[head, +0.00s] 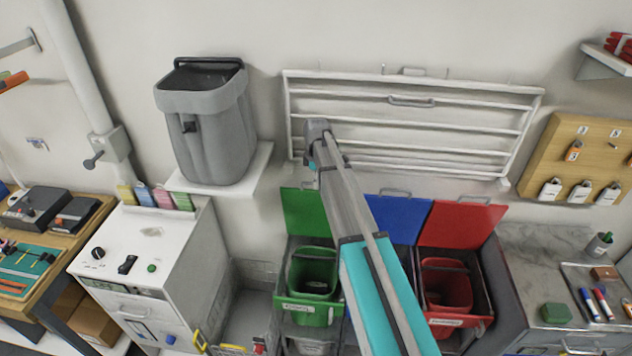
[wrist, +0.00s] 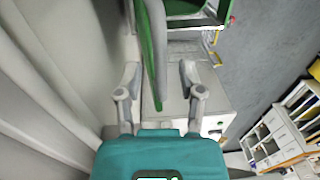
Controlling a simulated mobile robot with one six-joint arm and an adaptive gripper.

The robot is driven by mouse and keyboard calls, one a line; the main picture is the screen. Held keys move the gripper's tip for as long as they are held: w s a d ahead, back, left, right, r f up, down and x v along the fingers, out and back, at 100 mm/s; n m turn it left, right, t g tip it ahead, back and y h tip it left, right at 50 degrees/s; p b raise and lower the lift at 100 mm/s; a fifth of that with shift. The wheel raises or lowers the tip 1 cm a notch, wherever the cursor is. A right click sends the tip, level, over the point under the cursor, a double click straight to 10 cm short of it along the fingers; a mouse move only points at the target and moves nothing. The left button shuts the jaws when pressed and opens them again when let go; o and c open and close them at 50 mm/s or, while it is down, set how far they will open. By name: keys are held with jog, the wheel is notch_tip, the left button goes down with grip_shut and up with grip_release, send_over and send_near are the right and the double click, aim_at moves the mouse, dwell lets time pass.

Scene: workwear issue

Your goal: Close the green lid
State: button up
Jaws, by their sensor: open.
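The green lid (head: 304,212) stands raised against the wall behind the open green bin (head: 312,285) in the head view. In the wrist view the green lid (wrist: 153,45) shows nearly edge-on as a curved strip. My gripper (wrist: 160,85) is open, one finger on each side of the lid's edge in the picture, with a visible gap on both sides. I cannot tell whether it touches the lid.
A blue lid (head: 400,220) and a red lid (head: 461,222) also stand raised to the right. A grey bin (head: 205,125) on a shelf and a white wall rack (head: 440,115) are above. A white cabinet (head: 150,260) stands left of the green bin.

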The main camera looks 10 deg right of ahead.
jog(key=shift+c, duration=0.3)
grip_shut()
jog(key=shift+a, duration=0.1)
